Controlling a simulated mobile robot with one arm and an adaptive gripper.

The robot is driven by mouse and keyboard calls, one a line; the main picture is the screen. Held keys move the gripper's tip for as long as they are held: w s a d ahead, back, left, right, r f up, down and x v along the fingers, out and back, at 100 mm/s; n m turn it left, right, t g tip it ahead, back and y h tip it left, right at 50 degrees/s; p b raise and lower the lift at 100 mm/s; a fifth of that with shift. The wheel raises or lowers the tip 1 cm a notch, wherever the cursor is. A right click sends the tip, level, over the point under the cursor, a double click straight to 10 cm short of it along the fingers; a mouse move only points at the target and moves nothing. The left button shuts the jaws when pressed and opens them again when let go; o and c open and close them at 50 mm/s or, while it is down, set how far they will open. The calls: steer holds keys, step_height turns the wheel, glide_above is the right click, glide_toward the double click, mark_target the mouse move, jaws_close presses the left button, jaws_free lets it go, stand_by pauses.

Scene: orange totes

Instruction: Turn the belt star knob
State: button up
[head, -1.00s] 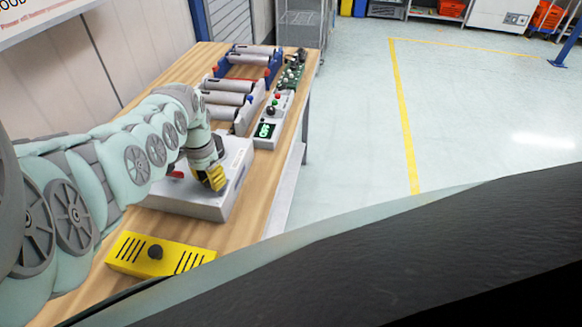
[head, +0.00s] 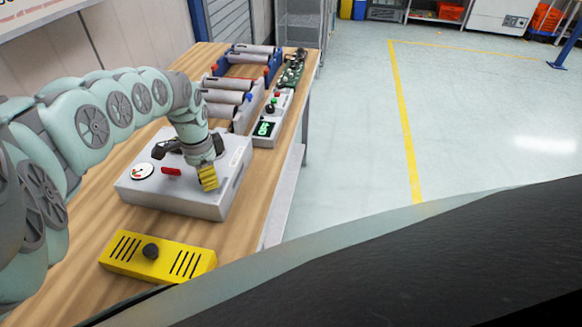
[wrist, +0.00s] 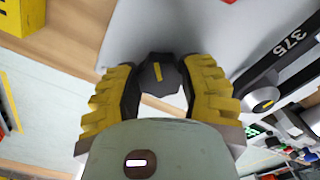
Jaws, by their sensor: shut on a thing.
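The dark star knob (wrist: 158,72) has a yellow stripe across its face and sits between the two yellow ribbed fingers of my gripper (wrist: 160,92) in the wrist view. The fingers are shut on its sides. In the head view my gripper (head: 207,178) points down at the right part of a grey box (head: 190,203) on the bench, and it hides the knob there. The box top also carries a round white gauge (head: 141,171) and a red lever (head: 171,171).
A yellow box (head: 190,262) with a black knob (head: 151,251) stands at the bench's near end. Beyond the grey box are grey rollers (head: 222,97), a control box with a green display (head: 264,129) and a green circuit board (head: 291,72). Open floor lies right.

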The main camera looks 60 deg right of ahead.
steer(key=shift+w, duration=0.2)
steer(key=o, duration=1.2)
steer(key=shift+s, duration=0.1)
steer(key=shift+r, duration=0.15)
step_height(320, 180, up, 12)
steer(key=shift+f, duration=0.1)
stand_by(0.3)
